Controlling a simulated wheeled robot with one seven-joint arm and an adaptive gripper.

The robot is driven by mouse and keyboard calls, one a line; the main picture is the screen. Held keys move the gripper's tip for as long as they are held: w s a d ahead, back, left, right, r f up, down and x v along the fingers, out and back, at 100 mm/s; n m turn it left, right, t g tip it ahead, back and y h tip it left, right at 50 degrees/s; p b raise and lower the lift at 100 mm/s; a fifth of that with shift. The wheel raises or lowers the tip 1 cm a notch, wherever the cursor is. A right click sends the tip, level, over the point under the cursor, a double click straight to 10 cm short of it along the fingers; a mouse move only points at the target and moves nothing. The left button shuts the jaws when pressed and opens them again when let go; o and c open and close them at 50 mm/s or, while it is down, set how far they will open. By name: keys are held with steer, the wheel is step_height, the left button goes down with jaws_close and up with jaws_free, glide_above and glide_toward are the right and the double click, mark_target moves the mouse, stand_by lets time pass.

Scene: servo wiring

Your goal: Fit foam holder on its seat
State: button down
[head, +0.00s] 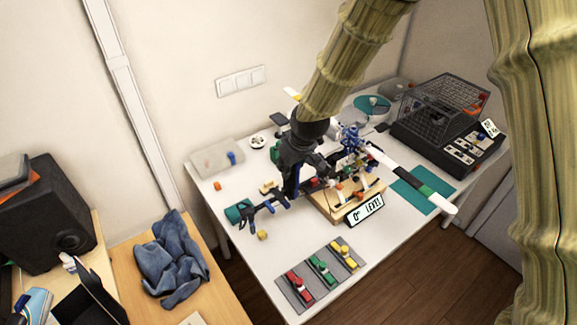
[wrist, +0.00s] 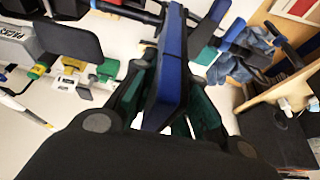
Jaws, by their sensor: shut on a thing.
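My gripper (wrist: 165,88) is shut on a long blue and dark block (wrist: 172,65) in the wrist view. The block sits between its green-padded fingers and may be the foam holder; I cannot tell for certain. In the head view my gripper (head: 290,182) points down over the white table, just left of a wooden base (head: 340,203) that carries a crowded assembly of small parts. The held block is hard to make out there. A dark frame with blue parts (head: 262,207) lies in front and left of the gripper. I cannot make out which place is the seat.
A "0° LEVEL" sign (head: 366,210) stands before the wooden base. A grey tray (head: 301,306) holds red, green and yellow parts at the front. A wire cage (head: 440,104) stands at right, near a teal mat (head: 436,199). Blue cloth (head: 172,262) lies on the wooden side table.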

steer(key=c, duration=1.3)
jaws_free()
steer(key=shift+r, duration=0.1)
steer(key=v, duration=1.1)
steer(key=shift+s+d+r, duration=0.1)
steer(key=shift+s+r, duration=0.1)
steer(key=shift+r, duration=0.1)
steer(key=shift+d, duration=0.1)
